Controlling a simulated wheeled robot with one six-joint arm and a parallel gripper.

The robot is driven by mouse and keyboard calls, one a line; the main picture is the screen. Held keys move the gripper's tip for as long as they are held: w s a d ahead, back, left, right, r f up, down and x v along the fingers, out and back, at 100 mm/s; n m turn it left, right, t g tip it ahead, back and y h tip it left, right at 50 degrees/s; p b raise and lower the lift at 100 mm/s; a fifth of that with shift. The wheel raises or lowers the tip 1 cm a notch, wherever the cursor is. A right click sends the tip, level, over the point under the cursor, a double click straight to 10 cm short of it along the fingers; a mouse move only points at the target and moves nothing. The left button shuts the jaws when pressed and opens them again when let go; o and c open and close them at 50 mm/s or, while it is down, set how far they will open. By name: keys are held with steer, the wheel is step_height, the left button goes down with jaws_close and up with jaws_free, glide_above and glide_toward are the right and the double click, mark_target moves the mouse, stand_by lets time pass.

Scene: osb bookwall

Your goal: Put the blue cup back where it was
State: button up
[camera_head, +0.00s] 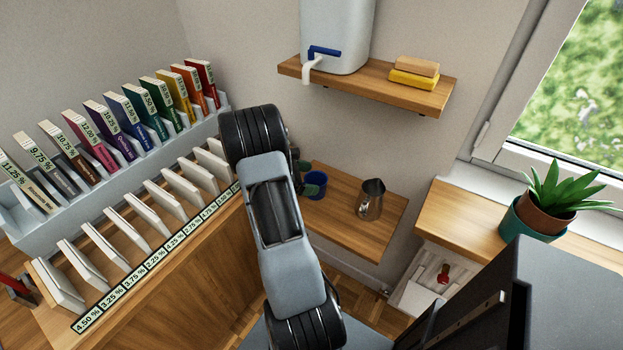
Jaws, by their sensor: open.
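The blue cup (316,186) stands on the lower wooden shelf (352,230), just right of my arm. Its left side is partly covered by my arm and gripper. My gripper (302,176) shows only as a small dark part beside the cup, mostly hidden behind my arm. It is open. I cannot tell whether its fingers touch the cup or are around it.
A metal pitcher (371,199) stands right of the cup on the same shelf. Above, a shelf (435,100) carries a water tank (335,35) and sponges (415,72). A rack of books (115,190) fills the left. A potted plant (540,215) stands right.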

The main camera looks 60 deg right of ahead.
steer(key=v, duration=1.1)
steer(key=s+a+r+m+t+y, duration=0.2)
steer(key=a+m+t+y, duration=0.1)
steer(key=a, duration=0.7)
steer(key=s+a+r+m+t+y, duration=0.2)
steer(key=a+t, duration=0.3)
steer(key=a, duration=0.5)
steer(key=s+a+r+m+t+y, duration=0.2)
steer(key=a+r+m+t+y, duration=0.1)
steer(key=a, duration=0.8)
steer(key=shift+r+m+t+y, duration=0.4)
steer(key=shift+m+t+y, duration=0.1)
steer(key=shift+t+y, duration=0.25)
